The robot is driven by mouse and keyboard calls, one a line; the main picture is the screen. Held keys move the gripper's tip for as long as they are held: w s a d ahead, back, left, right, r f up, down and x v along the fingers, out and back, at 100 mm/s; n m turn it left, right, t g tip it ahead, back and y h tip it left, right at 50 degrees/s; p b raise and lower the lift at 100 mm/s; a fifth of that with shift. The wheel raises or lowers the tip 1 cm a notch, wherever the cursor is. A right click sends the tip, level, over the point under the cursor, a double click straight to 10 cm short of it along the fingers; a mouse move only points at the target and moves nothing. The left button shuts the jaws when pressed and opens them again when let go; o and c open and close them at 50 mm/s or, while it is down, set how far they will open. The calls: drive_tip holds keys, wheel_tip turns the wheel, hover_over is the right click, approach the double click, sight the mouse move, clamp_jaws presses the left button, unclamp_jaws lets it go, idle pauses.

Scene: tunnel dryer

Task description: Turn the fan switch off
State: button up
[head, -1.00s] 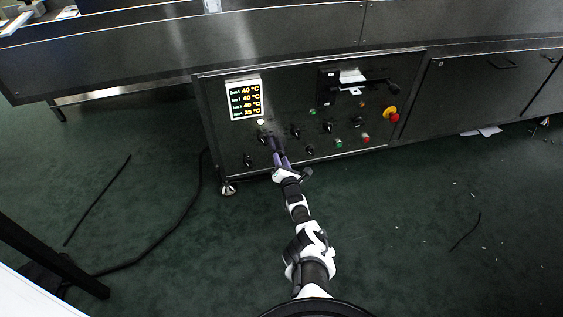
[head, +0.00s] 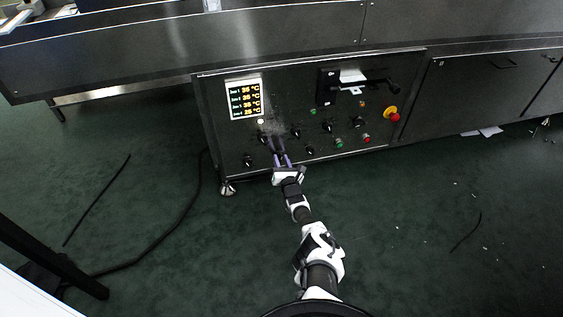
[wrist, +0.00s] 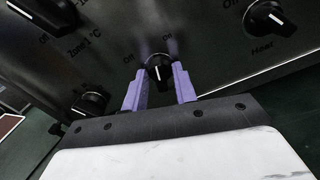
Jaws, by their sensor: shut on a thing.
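In the wrist view a black knob (wrist: 158,66) with Off and On printed above it sits between the two purple fingers of my gripper (wrist: 160,78). The fingers are shut on the knob's sides. Its white mark points roughly up, between the two words. Any name label below it is hidden by my gripper, so I cannot read that it is the fan switch. In the head view my gripper (head: 277,149) is at the lower left part of the dark control panel (head: 225,150), and the knob is too small to make out.
A similar knob marked Heat (wrist: 268,18) is at the upper right, and knobs stand to the left, including one by Zone 1 (wrist: 90,100). The panel also bears a temperature display (head: 245,99), a red emergency button (head: 393,117) and a protruding black handle (head: 392,87).

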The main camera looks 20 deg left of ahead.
drive_tip(key=n, duration=0.5)
drive_tip(key=shift+n, duration=0.3)
drive_tip(key=n, duration=0.5)
drive_tip(key=shift+a, duration=0.1)
drive_tip(key=shift+n, duration=0.4)
drive_tip(key=o, duration=0.6)
drive_tip(key=shift+s+d+r+p, duration=0.15)
drive_tip(key=shift+s+d+p, duration=0.3)
drive_tip(key=shift+p, duration=0.2)
drive_tip(key=shift+p+v, duration=4.15)
drive_tip(key=shift+v, duration=2.15)
drive_tip(key=shift+a, duration=0.15)
